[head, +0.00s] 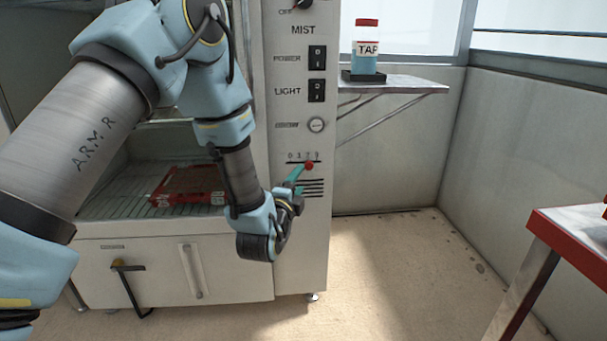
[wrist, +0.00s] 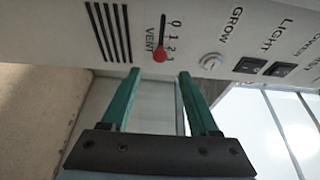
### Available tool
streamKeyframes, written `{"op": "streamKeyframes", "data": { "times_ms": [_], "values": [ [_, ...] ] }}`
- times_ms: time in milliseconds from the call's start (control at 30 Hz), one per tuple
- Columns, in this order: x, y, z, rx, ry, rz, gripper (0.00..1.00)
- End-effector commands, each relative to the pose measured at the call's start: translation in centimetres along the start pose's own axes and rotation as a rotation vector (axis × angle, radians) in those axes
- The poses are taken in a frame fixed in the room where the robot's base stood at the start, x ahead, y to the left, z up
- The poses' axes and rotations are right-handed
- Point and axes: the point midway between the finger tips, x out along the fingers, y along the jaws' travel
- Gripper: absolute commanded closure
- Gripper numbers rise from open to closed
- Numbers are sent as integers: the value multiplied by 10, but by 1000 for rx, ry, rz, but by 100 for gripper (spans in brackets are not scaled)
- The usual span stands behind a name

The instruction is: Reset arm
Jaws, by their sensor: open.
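My gripper (head: 300,178) is open in front of the lower control panel of the white cabinet. Its two teal fingers show in the wrist view (wrist: 158,75), spread apart with nothing between them. The vent slider's red knob (head: 309,165) is just beyond the fingertips. In the wrist view the red knob (wrist: 160,57) sits at the 3 end of its slot, apart from both fingers in the picture. My arm is bent and reaches across the front of the cabinet (head: 235,270), hiding part of it.
A bottle marked TAP (head: 367,62) stands on a wall shelf (head: 415,87) at right. A red-edged table (head: 565,237) is at the right. The floor between is clear.

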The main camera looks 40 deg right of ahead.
Motion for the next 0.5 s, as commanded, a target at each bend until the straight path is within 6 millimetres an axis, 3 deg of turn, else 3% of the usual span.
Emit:
{"op": "streamKeyframes", "data": {
  "times_ms": [200, 500],
  "values": [
    [-20, 0, 0, 1, 0, 1, 39],
    [-22, 0, 0, 0, 0, 0, 39]
  ]
}}
